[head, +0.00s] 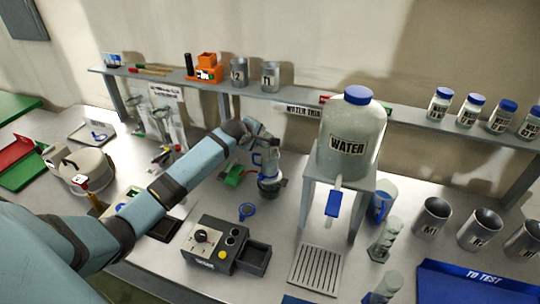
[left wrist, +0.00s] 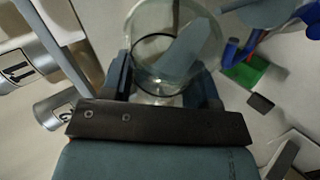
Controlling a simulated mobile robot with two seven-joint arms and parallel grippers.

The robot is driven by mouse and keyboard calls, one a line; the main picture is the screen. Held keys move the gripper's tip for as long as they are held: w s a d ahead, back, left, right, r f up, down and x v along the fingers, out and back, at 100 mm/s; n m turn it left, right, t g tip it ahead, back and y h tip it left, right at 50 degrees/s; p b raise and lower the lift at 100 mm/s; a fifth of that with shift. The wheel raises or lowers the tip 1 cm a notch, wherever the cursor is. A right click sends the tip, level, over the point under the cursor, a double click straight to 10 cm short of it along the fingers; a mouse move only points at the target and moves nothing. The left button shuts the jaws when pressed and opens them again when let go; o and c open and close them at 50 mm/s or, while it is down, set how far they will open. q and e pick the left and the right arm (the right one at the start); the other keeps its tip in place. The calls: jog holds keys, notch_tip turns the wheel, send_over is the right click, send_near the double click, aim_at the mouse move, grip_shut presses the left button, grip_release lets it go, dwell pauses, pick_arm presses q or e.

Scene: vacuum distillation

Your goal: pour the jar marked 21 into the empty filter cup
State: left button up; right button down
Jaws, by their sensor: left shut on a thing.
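My left gripper (head: 262,140) reaches over the middle of the bench and is shut on a clear round glass vessel (left wrist: 160,38), seen between its fingers in the left wrist view. No mark 21 is readable on this glass, so I cannot tell if it is the jar or the cup. In the head view, a clear glass piece (head: 271,164) with a dark round base (head: 271,185) shows just below the gripper. I cannot tell whether they touch. No filter cup can be made out for certain. My right gripper is not in view.
A large water tank (head: 350,125) on a metal stand is right of the gripper. A shelf behind carries metal cups (head: 270,76) and blue-capped bottles (head: 467,110). A black control box (head: 215,244) and a green object (head: 234,175) are nearby. Metal cups (head: 480,230) stand at right.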

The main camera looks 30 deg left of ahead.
pick_arm(q)
jog(key=shift+a+f, duration=0.15)
jog(key=shift+d, duration=0.25)
jog(key=shift+a+f+y, duration=0.1)
jog(key=shift+a+y, duration=0.15)
jog(key=shift+y, duration=0.05)
jog(key=shift+d, duration=0.1)
jog(key=shift+d+t, duration=0.2)
jog(key=shift+t, duration=0.1)
jog(key=shift+a+m, duration=0.2)
jog(key=shift+m, duration=0.1)
